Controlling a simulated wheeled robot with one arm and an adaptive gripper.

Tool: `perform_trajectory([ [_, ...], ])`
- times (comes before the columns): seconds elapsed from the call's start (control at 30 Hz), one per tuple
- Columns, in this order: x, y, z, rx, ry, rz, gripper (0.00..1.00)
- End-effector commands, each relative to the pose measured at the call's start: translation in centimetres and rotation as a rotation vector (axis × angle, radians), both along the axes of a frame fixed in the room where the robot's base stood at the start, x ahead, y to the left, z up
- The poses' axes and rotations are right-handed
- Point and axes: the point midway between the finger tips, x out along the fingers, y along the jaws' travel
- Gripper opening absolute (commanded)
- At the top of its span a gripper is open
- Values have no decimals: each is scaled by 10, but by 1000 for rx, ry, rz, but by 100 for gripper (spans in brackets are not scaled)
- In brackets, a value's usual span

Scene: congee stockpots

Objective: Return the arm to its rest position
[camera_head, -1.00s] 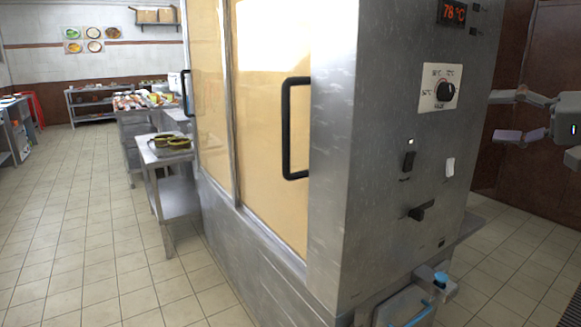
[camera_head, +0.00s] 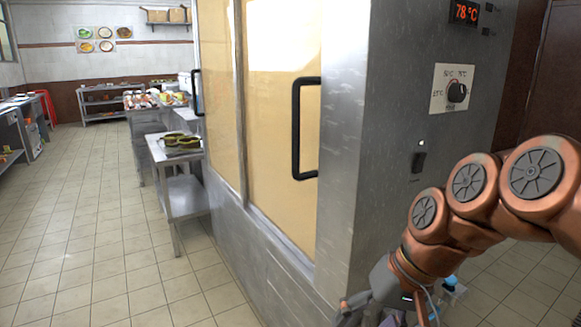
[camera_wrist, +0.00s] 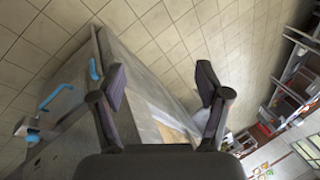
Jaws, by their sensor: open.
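My arm (camera_head: 470,190), copper-coloured with grey joint caps, reaches in from the right in the head view. It slopes down to the lower middle, in front of the steel cabinet's control face. My gripper (camera_wrist: 161,82) is open and empty in the wrist view, its two dark fingers spread wide apart. In the head view the wrist end (camera_head: 385,300) is low at the bottom edge, and the fingers are largely cut off. The steel cabinet (camera_head: 345,130) with large glazed doors stands close ahead; it also shows behind the fingers in the wrist view.
A black door handle (camera_head: 302,130) sticks out. Blue handles (camera_wrist: 55,97) and a blue-topped part (camera_wrist: 30,130) show low on the cabinet. A steel side table (camera_head: 180,155) stands beyond. The tiled floor at left is clear.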

Motion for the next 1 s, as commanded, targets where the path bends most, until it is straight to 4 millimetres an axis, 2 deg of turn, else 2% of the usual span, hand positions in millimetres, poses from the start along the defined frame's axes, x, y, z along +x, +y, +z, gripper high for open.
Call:
perform_trajectory([
  [0.03, -18, -2, -20, -51, 41, 9, 75],
  [0.1, -39, -8, -43, -115, 91, 18, 75],
  [0.2, -66, -19, -70, -191, 148, 22, 75],
  [0.4, -105, -41, -103, -296, 229, 22, 75],
  [0.6, -137, -59, -125, -370, 294, 18, 75],
  [0.7, -153, -68, -134, -405, 326, 16, 75],
  [1.0, -153, -67, -94, -403, 313, 13, 75],
])
